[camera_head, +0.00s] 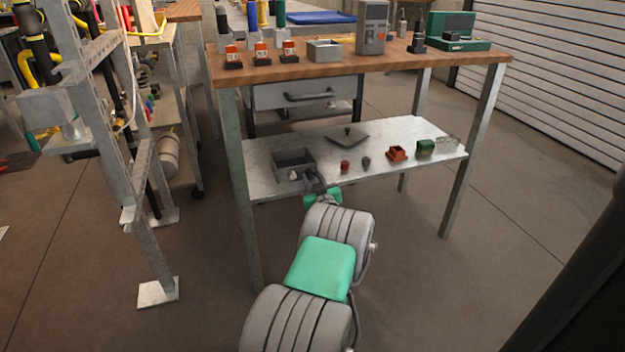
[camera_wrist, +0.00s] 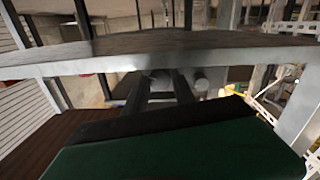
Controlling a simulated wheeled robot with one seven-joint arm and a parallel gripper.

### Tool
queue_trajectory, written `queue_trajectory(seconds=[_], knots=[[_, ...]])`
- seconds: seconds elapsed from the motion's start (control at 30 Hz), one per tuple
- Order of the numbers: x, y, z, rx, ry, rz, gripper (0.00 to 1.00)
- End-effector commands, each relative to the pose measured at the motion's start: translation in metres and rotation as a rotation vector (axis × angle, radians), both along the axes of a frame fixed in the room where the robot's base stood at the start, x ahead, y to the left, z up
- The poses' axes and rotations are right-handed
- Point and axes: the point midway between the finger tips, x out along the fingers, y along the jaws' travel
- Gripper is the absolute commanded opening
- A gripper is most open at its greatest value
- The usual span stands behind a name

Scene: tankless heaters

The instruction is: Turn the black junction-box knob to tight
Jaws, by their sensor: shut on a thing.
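The grey junction box (camera_head: 280,167) stands open on the left of the metal lower shelf. A pale rounded part shows inside it. My gripper (camera_head: 310,174) reaches in at the box's front right corner. Its dark fingers also show in the wrist view (camera_wrist: 163,84), with a grey shape between their tips. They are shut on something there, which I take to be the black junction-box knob. The fingers hide it in the head view, so its turn angle cannot be read. Pale cylinders (camera_wrist: 203,81) show beside the fingertips in the wrist view.
A flat grey lid with a dark knob (camera_head: 347,137) lies behind the box. A red knob (camera_head: 345,167), a small dark knob (camera_head: 366,162), an orange-red box (camera_head: 397,153) and a green block (camera_head: 426,147) are to its right. The wooden tabletop (camera_head: 430,65) overhangs the shelf.

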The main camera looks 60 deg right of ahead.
Motion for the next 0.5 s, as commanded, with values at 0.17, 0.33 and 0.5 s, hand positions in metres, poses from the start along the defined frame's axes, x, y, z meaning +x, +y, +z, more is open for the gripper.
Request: queue_trajectory(seconds=[0.17, 0.33, 0.5], knots=[[-0.0002, 0.0000, -0.0002, 0.000, 0.000, 0.000, 0.00], [-0.0002, 0.0001, -0.0002, 0.003, -0.002, 0.000, 0.00], [-0.0005, 0.0000, 0.0007, 0.102, -0.100, 0.000, 0.00]])
